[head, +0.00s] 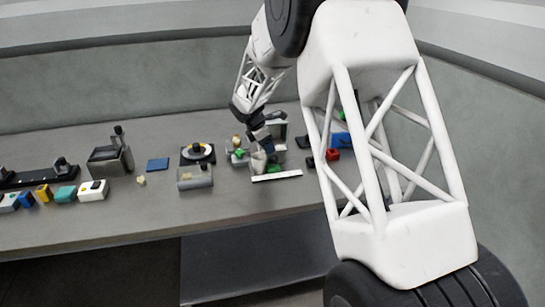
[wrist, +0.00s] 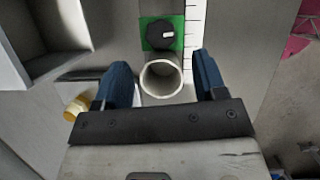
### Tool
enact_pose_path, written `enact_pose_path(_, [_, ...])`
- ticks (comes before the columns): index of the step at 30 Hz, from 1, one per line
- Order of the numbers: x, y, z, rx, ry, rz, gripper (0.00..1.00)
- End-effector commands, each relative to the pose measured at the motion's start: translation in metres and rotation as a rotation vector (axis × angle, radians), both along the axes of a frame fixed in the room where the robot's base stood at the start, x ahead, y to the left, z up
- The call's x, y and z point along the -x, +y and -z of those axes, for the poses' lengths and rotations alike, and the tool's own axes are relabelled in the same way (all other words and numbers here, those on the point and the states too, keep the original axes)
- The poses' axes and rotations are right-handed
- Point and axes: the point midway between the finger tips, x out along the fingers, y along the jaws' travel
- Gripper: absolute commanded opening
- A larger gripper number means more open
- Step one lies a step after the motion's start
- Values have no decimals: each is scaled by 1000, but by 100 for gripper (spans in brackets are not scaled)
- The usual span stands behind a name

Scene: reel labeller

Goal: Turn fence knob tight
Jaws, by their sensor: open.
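A dark round knob (wrist: 160,34) with a white mark sits on a green plate (wrist: 148,44) beside a white graduated strip (wrist: 194,30) in the wrist view. It looks like the fence knob. My gripper (wrist: 161,62) is open, with its blue fingers spread wide. A pale hollow cylinder (wrist: 147,80) shows between the fingers, and I see no finger touching it. The knob lies just beyond the fingertips in the picture. In the head view my gripper (head: 264,146) is over the bench, above the green plate (head: 277,169) and the white strip (head: 277,177). The knob is unclear there.
A yellow knob (wrist: 76,106) is near the left finger. A grey open-topped box (wrist: 45,40) stands at upper left in the wrist view. A red block (head: 332,154) is right of the gripper. The bench (head: 225,205) is bare along its front.

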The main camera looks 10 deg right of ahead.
Motion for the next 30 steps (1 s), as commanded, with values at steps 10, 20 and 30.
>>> enact_pose_path(10, [-1, -15, 38, 0, 1, 2, 65])
enact_pose_path(20, [-3, -25, 60, 0, 1, 2, 65])
enact_pose_path(30, [-3, -25, 60, 0, 1, 0, 60])
